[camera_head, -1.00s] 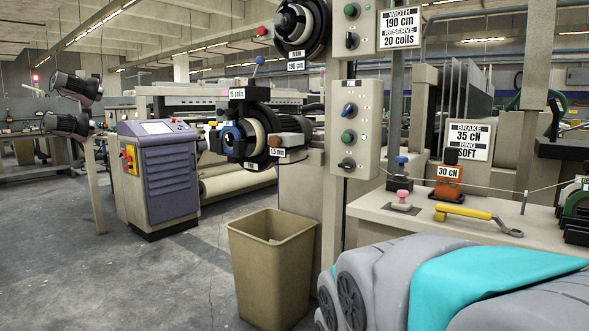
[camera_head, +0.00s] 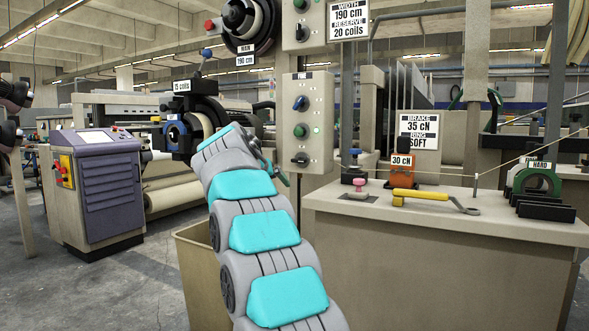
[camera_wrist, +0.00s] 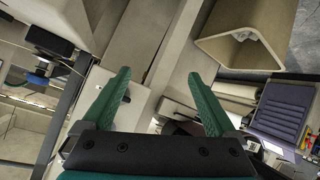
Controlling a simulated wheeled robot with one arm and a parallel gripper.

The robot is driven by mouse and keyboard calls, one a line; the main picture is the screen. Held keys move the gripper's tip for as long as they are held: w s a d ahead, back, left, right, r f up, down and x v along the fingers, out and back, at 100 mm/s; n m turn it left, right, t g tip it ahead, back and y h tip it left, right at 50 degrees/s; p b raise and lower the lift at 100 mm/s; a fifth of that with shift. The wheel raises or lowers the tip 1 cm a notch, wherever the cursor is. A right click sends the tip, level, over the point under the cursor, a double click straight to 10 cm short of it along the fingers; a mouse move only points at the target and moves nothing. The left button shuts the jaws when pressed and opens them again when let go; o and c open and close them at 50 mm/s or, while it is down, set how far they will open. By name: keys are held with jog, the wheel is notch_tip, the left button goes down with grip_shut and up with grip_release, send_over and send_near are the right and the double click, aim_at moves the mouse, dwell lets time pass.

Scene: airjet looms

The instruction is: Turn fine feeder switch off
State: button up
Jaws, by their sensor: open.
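The lower control box (camera_head: 307,125) hangs on a beige post right of the lower feeder (camera_head: 190,125). It carries a blue knob (camera_head: 301,103), a green button (camera_head: 301,130), a small lit green lamp (camera_head: 317,130) and a black knob (camera_head: 301,158).
A second box (camera_head: 304,24) with knobs is above. A workbench (camera_head: 420,218) with a yellow-handled wrench (camera_head: 420,195) stands at right. A beige bin (camera_head: 195,275) is partly behind my arm. A purple console (camera_head: 98,195) stands at left, with open floor beside it.

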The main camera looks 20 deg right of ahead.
aim_at(297, 160)
jog(key=w+d+r+m+h, duration=0.2)
jog(key=d, duration=0.1)
jog(key=w+d+r+m+t+h, duration=0.1)
jog(key=w+d+r+m+h, duration=0.1)
jog(key=d, duration=0.1)
jog(key=w+d+r+m+t+h+b, duration=0.1)
jog(key=w+d+r+m+h, duration=0.1)
jog(key=d, duration=0.1)
jog(key=shift+w+d+m, duration=0.2)
jog(key=shift+w+m, duration=0.05)
jog(key=shift+m, duration=0.15)
jog(key=shift+w+d+f, duration=0.25)
jog(key=shift+w+d, duration=0.15)
jog(key=shift+d, duration=0.05)
jog(key=c, duration=1.4)
